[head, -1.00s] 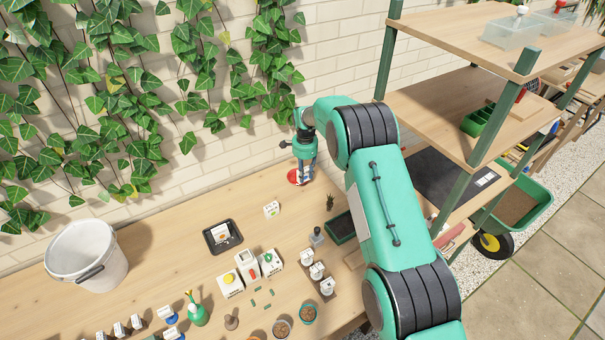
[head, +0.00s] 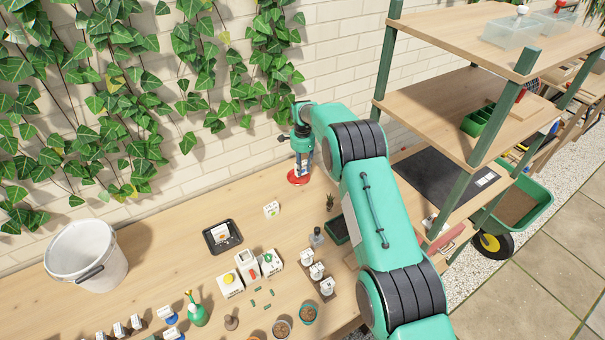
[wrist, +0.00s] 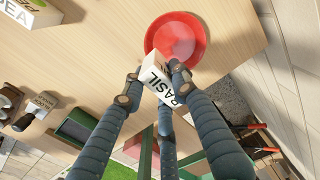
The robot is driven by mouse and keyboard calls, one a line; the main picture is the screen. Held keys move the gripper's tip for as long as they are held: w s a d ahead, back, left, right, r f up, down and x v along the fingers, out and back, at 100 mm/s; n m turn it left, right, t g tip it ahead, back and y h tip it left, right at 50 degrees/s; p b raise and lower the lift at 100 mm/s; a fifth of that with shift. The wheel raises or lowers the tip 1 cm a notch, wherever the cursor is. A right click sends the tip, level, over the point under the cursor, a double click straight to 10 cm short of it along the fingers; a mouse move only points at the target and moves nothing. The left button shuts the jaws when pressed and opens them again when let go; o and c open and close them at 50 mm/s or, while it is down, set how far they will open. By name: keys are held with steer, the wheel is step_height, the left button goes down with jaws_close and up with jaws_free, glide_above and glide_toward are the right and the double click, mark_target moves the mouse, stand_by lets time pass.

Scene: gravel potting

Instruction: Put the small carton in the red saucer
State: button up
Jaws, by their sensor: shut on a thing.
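The red saucer (head: 295,180) lies on the table near the wall, partly hidden by my gripper in the head view. It shows almost whole in the wrist view (wrist: 178,38), empty where I can see it. My gripper (wrist: 154,84) is shut on a small white carton (wrist: 157,84) with dark lettering that seems to read BASIL. The carton is tilted in the picture and overlaps the saucer's near rim. I cannot tell its height above the saucer. In the head view my gripper (head: 303,176) is over the saucer, and the carton is hardly visible.
Another small white carton (head: 271,209) stands left of and nearer than the saucer. A black tray (head: 222,236) holds a pale item. Larger cartons (head: 230,284), a dark planter (head: 338,231) and a white bucket (head: 86,255) stand farther off. The wall is close behind the saucer.

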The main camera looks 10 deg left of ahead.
mark_target(303, 174)
steer(key=shift+f, duration=1.7)
steer(key=shift+f, duration=0.25)
steer(key=o, duration=1.1)
steer(key=shift+r, duration=0.1)
step_height(303, 174, up, 12)
steer(key=shift+r, duration=0.15)
